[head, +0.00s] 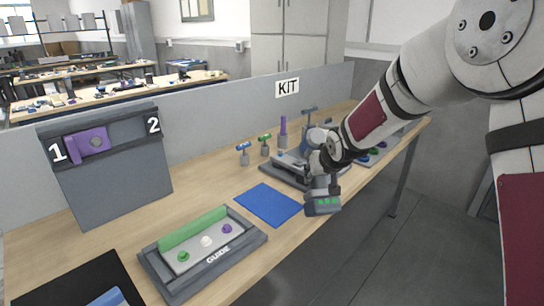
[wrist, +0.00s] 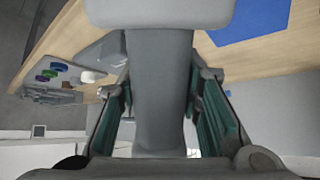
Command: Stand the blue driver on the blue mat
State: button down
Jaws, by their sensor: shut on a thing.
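The blue mat (head: 270,204) lies flat and bare on the bench near its front edge. It also shows at the top right of the wrist view (wrist: 248,20). My gripper (head: 321,168) is shut on a power driver (head: 322,206), which has a dark blue-grey base with green lights. The driver hangs about upright, base down, just right of the mat near the bench edge. In the wrist view its grey body (wrist: 159,95) fills the space between my green-padded fingers (wrist: 160,85). I cannot tell how high its base is above the bench.
A grey fixture (head: 285,172) stands behind the mat. Small holders with a blue T-handle (head: 243,147), a green one (head: 264,138) and a purple rod (head: 283,125) stand along the divider. A GUIDE tray (head: 205,252) is left of the mat. A numbered panel (head: 108,170) stands farther left.

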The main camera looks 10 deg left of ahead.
jog(key=w+a+r+n+t+y+b, duration=0.1)
jog(key=a+r+n+t+y+b, duration=0.2)
jog(key=a+b, duration=0.4)
jog(key=w+a+r+t+y+b, duration=0.2)
jog(key=a+r+t+y+b, duration=0.2)
jog(key=a+b, duration=0.3)
notch_tip(320, 180, down, 9)
jog(key=b, duration=0.5)
jog(key=shift+s+d+r+b, duration=0.15)
jog(key=shift+s+d+b, duration=0.05)
jog(key=shift+b, duration=0.1)
jog(key=shift+f+b, duration=0.35)
jog(key=shift+b, duration=0.15)
dwell(1.0)
